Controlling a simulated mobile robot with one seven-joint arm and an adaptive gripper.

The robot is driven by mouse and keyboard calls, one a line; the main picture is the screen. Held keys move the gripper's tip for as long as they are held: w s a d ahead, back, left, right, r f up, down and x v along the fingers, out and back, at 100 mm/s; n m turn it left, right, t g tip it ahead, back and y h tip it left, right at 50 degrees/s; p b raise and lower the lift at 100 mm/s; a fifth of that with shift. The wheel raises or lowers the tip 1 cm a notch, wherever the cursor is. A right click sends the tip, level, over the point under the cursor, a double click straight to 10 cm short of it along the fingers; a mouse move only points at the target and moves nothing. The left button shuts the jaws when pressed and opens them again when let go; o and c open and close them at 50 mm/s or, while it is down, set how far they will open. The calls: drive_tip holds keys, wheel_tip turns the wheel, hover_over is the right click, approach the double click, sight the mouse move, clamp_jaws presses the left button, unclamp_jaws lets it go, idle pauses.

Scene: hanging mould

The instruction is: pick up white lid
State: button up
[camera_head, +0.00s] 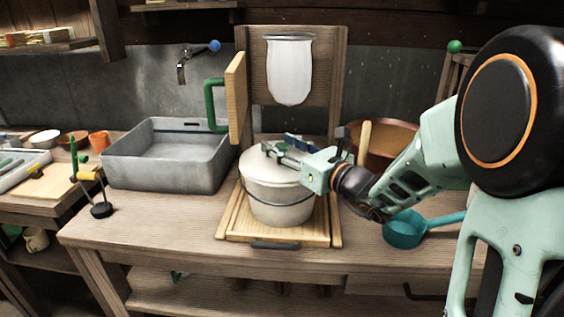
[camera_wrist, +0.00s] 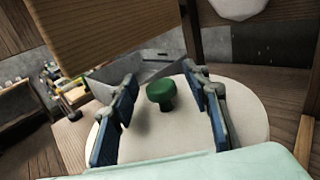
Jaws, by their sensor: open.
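The white lid (camera_head: 262,167) sits on top of a white pot (camera_head: 275,198) with a dark band, on a wooden board on the bench. In the wrist view the lid (camera_wrist: 240,115) is a pale disc with a green knob (camera_wrist: 160,94) standing up from it. My gripper (camera_head: 278,145) is over the lid, coming in from the right. In the wrist view my gripper (camera_wrist: 158,98) is open, its two blue-padded fingers on either side of the knob with gaps on both sides. In the head view the gripper hides the knob.
A wooden panel with a green handle (camera_head: 211,106) stands left of the pot. A white mould (camera_head: 289,72) hangs behind it. A grey sink (camera_head: 166,157) is to the left. A teal scoop (camera_head: 404,229) and a brown bowl (camera_head: 388,139) are to the right. Bare bench lies front left.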

clamp_jaws()
drive_tip(key=shift+r, duration=0.15)
